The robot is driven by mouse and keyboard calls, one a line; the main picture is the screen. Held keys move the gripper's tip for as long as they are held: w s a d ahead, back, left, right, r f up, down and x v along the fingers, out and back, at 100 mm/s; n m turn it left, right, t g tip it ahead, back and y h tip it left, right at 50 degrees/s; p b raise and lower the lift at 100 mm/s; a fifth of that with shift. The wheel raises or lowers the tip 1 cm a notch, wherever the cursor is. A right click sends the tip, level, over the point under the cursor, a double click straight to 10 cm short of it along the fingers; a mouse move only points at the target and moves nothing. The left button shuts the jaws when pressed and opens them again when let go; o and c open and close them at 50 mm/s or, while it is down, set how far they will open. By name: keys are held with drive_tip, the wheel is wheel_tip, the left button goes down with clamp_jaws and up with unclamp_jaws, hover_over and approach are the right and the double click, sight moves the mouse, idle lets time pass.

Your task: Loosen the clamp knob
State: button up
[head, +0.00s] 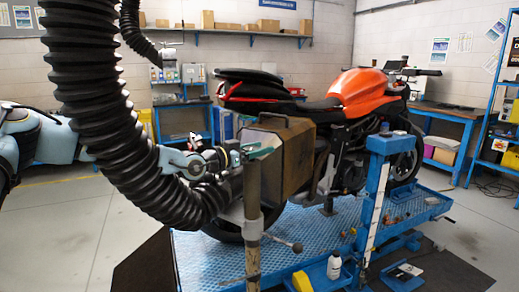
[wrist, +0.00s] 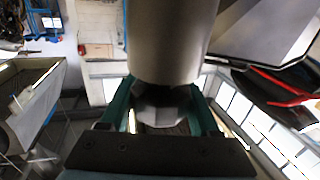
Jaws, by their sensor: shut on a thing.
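In the wrist view a grey faceted knob (wrist: 160,105), which looks like the clamp knob, sits at the end of a thick grey cylinder (wrist: 172,40). My gripper (wrist: 162,98) has its green fingers on either side of the knob, shut on it. In the head view my gripper (head: 238,153) is beside the lower end of the black corrugated hose, in front of the brown metal case. The knob cannot be made out in the head view.
The black corrugated hose (head: 90,80) hangs across the left side. A brown case (head: 290,150) and a rusty post (head: 252,225) stand close to my gripper. An orange motorcycle (head: 360,90) stands on the blue lift (head: 200,262). Floor at left is clear.

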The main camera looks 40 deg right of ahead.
drive_tip(key=c, duration=0.7)
